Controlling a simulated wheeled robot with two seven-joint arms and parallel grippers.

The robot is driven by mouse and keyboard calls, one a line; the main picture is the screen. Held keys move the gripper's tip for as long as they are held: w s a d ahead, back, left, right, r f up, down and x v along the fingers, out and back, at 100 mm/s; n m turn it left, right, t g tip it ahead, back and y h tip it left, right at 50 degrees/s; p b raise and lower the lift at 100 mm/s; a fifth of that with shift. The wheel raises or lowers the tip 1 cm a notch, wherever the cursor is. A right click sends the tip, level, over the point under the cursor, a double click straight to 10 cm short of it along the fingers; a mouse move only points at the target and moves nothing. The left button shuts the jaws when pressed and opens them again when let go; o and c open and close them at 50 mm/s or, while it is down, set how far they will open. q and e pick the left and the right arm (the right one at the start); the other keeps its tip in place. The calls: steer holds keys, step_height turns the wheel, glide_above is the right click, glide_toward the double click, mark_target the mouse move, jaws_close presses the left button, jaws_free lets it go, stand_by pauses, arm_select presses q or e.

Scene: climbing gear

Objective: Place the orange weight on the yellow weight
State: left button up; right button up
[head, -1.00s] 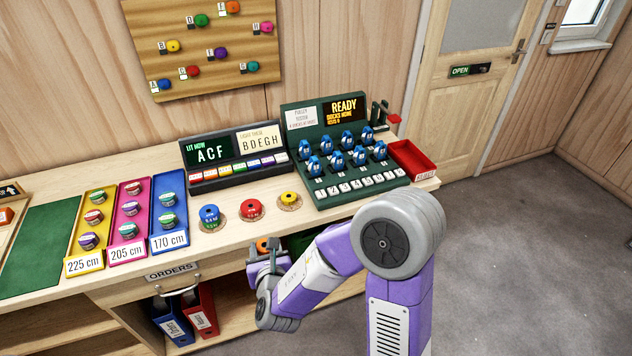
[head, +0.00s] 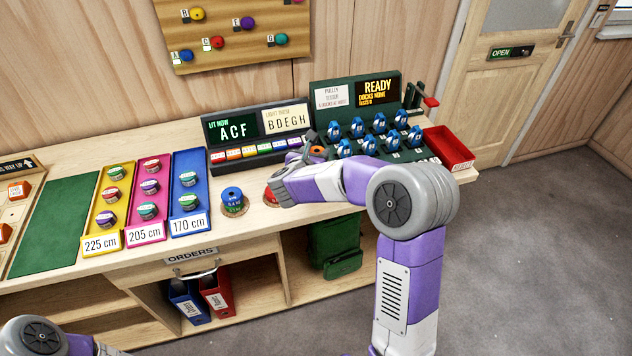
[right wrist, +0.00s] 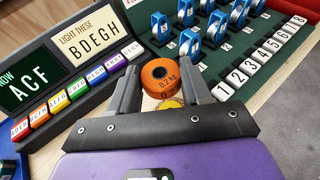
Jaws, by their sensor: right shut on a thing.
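The orange weight (right wrist: 163,76), a round piece marked 0.2 kg, sits between the two fingers of my right gripper (right wrist: 168,84), which is shut on it. In the head view my right gripper (head: 306,152) is over the counter, in front of the letter display, with a bit of the orange weight (head: 317,151) showing. The yellow weight (right wrist: 171,104) shows partly beneath the orange weight in the right wrist view; whether they touch I cannot tell. My right arm hides the yellow weight in the head view. My left gripper is out of view.
The blue weight (head: 232,199) and the partly hidden red weight (head: 271,194) stand to the left on the counter. The letter display (head: 262,135) and the green dock rack with blue pulleys (head: 345,150) stand close behind and right. A red tray (head: 449,149) is farther right.

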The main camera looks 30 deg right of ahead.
step_height(320, 180, down, 10)
steer(key=b, duration=0.3)
steer(key=shift+w+r, duration=0.1)
steer(key=shift+r, duration=0.2)
steer(key=o, duration=1.2)
steer(key=shift+f, duration=0.2)
